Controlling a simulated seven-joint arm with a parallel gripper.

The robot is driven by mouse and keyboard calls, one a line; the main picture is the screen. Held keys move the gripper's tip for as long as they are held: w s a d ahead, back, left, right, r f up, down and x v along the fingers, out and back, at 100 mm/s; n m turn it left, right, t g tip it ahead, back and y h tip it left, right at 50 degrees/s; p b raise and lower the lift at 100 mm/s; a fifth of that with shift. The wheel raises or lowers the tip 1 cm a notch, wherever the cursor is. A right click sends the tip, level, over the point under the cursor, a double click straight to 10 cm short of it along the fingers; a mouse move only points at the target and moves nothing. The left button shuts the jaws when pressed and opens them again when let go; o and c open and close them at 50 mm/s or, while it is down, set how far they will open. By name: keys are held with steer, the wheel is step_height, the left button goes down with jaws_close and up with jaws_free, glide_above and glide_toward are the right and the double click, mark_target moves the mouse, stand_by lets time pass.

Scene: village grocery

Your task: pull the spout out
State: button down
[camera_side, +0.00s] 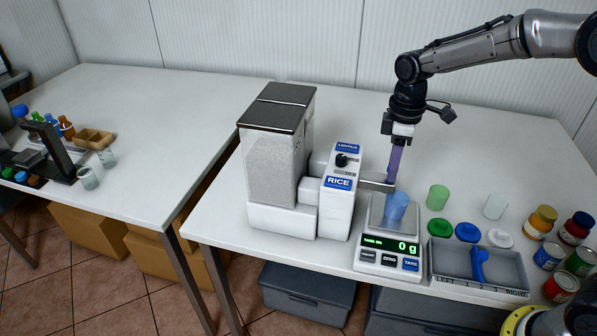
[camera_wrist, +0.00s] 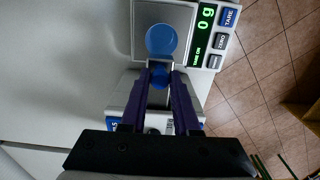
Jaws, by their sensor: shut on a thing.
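The dispenser (camera_side: 339,205) is white, with a blue RICE label, a LENTILS label and a black knob. Its grey metal spout (camera_side: 374,178) sticks out to the right, toward the scale. My gripper (camera_side: 391,182) points down with purple fingers at the outer end of the spout and is shut on it. In the wrist view the fingers (camera_wrist: 160,72) lie on either side of the spout (camera_wrist: 157,98). A blue cup (camera_side: 396,205) stands on the scale (camera_side: 387,240), just below the gripper; it also shows in the wrist view (camera_wrist: 160,40). The display reads 0 g.
A grey tray (camera_side: 447,262) with a blue scoop (camera_side: 479,266) lies right of the scale. A green cup (camera_side: 437,197), a pale cup (camera_side: 495,206), coloured lids and several jars and cans stand around it. The table behind the gripper is clear.

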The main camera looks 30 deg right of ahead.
steer(key=shift+s+d, duration=1.15)
steer(key=shift+d, duration=0.05)
steer(key=c, duration=0.6)
jaws_free()
steer(key=shift+r, duration=0.1)
step_height(320, 180, up, 7)
